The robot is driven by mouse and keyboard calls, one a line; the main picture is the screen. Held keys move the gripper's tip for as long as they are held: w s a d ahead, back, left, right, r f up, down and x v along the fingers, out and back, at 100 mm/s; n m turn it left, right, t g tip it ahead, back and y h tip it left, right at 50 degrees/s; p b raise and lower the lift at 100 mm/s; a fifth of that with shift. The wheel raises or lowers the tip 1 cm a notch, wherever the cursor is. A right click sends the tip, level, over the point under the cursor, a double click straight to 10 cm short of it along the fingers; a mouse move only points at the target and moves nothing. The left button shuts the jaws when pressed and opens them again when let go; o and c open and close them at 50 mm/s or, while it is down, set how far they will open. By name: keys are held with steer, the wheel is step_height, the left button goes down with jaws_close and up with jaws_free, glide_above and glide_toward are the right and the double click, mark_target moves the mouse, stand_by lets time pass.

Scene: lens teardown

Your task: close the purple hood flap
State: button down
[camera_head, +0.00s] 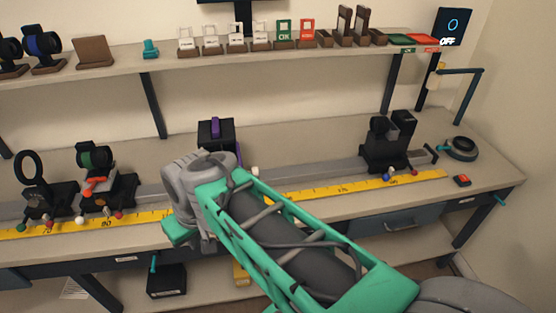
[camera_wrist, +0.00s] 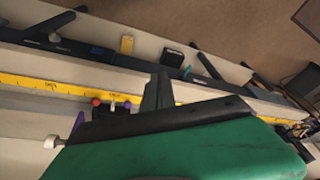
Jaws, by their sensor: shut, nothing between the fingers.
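The black hood box (camera_head: 208,131) stands on the bench, behind my wrist. My gripper's dark fingers (camera_wrist: 157,92) are shut and empty, over the bench's front strip. In the head view the fingers are hidden.
A yellow ruler (camera_head: 310,191) runs along the bench front, with a rail behind it. Lens mounts stand left (camera_head: 95,160), and a black mount (camera_head: 388,140) stands right. A shelf (camera_head: 110,65) of small parts hangs behind. The bench between box and right mount is fairly clear.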

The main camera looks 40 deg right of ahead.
steer(key=w+d+r+m+t+y+p, duration=0.15)
steer(key=d+r, duration=0.25)
steer(key=d, duration=0.5)
steer(key=w+d+r+m+p, duration=0.1)
steer(key=w+d+r+m, duration=0.15)
steer(key=d, duration=0.75)
steer(key=s+d+r+m+t+p, duration=0.15)
steer(key=s+d+r, duration=0.25)
steer(key=s+d, duration=0.65)
steer(key=w+a+f, duration=0.3)
steer(key=w+f, duration=0.4)
steer(key=w, duration=0.2)
steer(key=shift+w+a+f+t, duration=0.3)
steer(key=shift+w+a+t, duration=0.05)
steer(key=shift+a+t, duration=0.05)
